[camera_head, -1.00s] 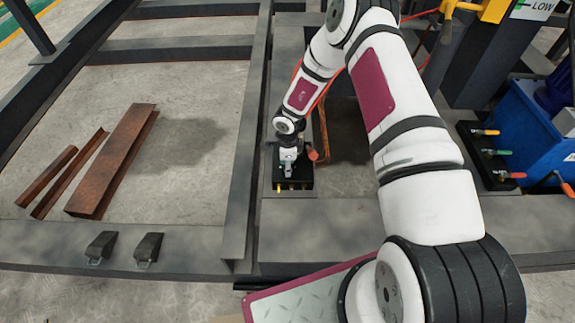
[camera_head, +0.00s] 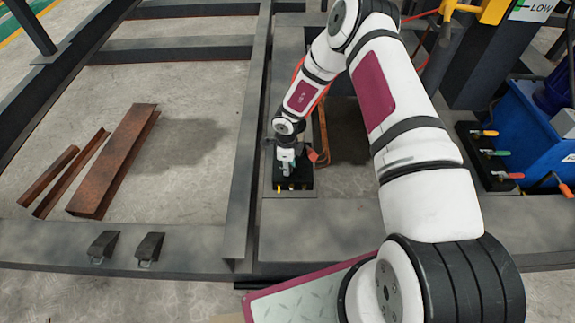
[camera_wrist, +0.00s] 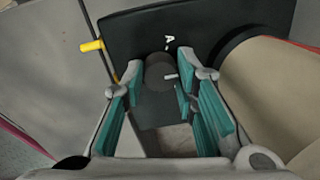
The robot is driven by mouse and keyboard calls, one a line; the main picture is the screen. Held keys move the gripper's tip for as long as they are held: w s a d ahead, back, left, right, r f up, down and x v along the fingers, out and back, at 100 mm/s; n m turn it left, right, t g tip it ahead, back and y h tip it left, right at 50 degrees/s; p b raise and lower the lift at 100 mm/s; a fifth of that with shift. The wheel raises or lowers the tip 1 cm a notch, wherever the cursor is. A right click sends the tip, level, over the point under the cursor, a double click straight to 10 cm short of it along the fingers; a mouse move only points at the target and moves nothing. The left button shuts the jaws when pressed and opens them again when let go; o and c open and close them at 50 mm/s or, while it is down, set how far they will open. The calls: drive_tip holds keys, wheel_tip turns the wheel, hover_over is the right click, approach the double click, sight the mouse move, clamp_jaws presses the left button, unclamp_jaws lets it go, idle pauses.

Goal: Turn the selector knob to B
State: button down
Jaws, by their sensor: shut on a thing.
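The selector knob (camera_wrist: 160,72) is a dark grey round knob with a short white pointer mark, on a black box (camera_wrist: 225,25). A white letter A is printed just above it in the wrist view; no B can be made out. My gripper (camera_wrist: 158,76) has its two teal-padded fingers on either side of the knob and is shut on it. In the head view my gripper (camera_head: 287,163) is over the black box (camera_head: 306,183) on the grey frame, and the knob is hidden there.
A yellow fitting (camera_wrist: 92,46) sticks out of the box's left side. A red handle (camera_head: 313,156) is close to the right of my gripper. Rusty steel pieces (camera_head: 110,165) lie on the left. A blue unit (camera_head: 530,135) with coloured valve handles stands on the right.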

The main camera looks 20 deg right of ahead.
drive_tip(key=c, duration=1.3)
unclamp_jaws()
drive_tip(key=r, duration=1.2)
drive_tip(key=shift+s+a, duration=0.15)
drive_tip(key=shift+s, duration=0.15)
drive_tip(key=shift+s, duration=0.1)
